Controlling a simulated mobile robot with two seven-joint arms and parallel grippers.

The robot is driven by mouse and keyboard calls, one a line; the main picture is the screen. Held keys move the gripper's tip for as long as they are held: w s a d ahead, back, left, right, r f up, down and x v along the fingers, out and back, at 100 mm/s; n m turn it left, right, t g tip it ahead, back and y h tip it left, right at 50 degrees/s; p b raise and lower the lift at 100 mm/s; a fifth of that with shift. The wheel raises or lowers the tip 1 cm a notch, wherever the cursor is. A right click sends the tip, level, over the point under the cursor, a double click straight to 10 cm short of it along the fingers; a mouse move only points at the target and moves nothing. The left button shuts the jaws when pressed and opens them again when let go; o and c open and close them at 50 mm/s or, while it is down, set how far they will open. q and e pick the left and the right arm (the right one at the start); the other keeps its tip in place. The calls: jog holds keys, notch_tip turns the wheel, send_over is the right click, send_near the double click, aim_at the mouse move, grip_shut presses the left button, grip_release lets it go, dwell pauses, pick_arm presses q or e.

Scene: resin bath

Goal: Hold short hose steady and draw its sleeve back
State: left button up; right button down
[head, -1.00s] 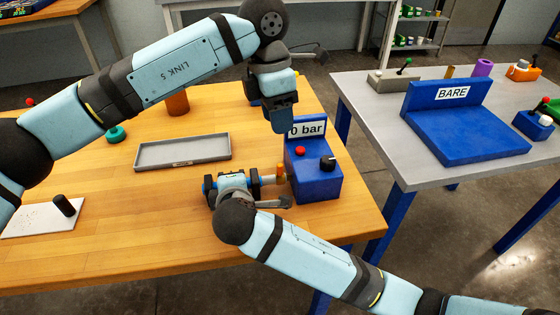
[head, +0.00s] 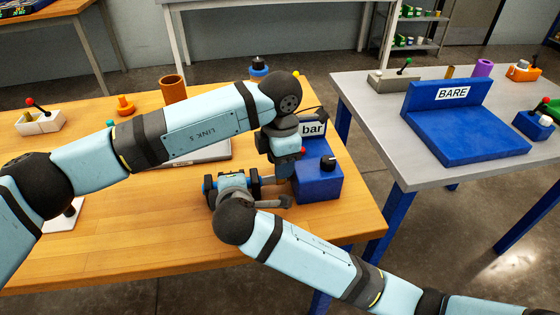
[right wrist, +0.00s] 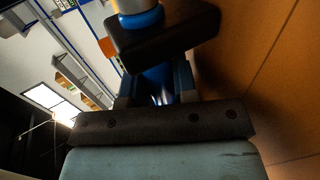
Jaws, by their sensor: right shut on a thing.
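The short hose (head: 268,181) lies low over the wooden table, between my right gripper and the blue gauge block (head: 318,184). My right gripper (head: 232,184) is shut on it. In the right wrist view a dark finger (right wrist: 165,42) lies across the hose, with a blue ring (right wrist: 140,18) above it. My left gripper (head: 282,168) points down beside the gauge block, over the hose's block-side end. It hides the orange-brown piece there, probably the sleeve. Whether its fingers are open or touching is hidden.
The gauge block carries a sign reading "bar", partly covered by my left arm, and a black knob (head: 328,163). A grey tray (head: 215,152) is mostly behind my left arm. A brown cup (head: 173,88) stands farther back.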

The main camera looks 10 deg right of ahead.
aim_at(267, 177)
pick_arm(q)
jog(key=shift+f, duration=0.1)
grip_shut()
jog(key=shift+a, duration=1.5)
grip_release()
jog(key=shift+d, duration=0.1)
notch_tip(267, 177, up, 12)
